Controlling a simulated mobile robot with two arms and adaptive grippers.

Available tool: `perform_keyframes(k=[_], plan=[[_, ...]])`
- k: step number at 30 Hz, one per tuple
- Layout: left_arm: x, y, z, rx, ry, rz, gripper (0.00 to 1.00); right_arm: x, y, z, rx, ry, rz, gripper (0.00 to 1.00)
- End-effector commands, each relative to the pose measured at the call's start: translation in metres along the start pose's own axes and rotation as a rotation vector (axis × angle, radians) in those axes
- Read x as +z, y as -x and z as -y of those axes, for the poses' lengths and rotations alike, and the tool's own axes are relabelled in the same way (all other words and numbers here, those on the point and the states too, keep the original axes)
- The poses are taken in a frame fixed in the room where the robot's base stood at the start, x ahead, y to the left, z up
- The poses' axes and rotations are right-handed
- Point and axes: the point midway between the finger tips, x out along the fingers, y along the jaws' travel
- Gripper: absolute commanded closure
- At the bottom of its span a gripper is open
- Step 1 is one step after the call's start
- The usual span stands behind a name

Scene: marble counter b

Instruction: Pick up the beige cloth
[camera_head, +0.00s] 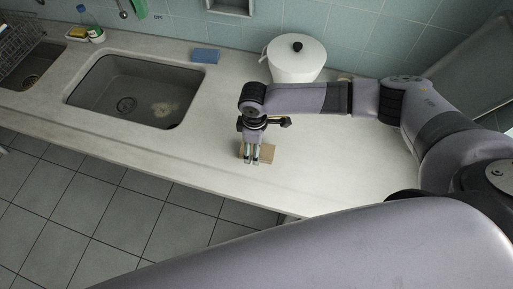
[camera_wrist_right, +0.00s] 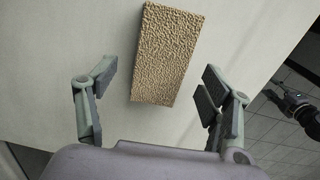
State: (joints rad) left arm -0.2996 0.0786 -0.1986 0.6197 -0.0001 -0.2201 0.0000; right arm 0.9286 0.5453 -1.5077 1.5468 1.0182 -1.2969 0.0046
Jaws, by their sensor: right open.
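The beige cloth (camera_head: 267,153) lies flat on the counter, partly hidden behind my right gripper (camera_head: 252,160) in the head view. In the right wrist view the cloth (camera_wrist_right: 166,55) is a textured tan rectangle, ahead of and between the two fingers. My right gripper (camera_wrist_right: 157,88) is open, with a finger on either side and nothing between the pads touching the cloth. The gripper points down at the cloth; the exact height above it is hard to tell. My left gripper is not seen in the head view.
A white pot with a black knob (camera_head: 297,60) stands behind my right arm. A blue sponge (camera_head: 206,56) lies by the wall. A sink (camera_head: 90,68) is to the left. The counter's front edge is close to the cloth, with tiled floor (camera_head: 120,210) below.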

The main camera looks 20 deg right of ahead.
Motion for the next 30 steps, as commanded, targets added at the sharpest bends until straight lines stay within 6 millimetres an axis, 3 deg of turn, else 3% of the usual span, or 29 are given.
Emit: perform_keyframes(k=[4, 12, 30], plan=[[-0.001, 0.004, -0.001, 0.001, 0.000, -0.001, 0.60, 0.000, -0.014, 0.000, 0.001, 0.001, 0.001, 0.27], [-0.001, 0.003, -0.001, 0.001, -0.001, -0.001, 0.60, -0.001, -0.016, 0.000, 0.001, 0.002, -0.001, 0.28], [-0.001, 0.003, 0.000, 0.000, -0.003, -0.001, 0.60, 0.000, -0.016, 0.000, 0.001, 0.001, -0.001, 0.68]])
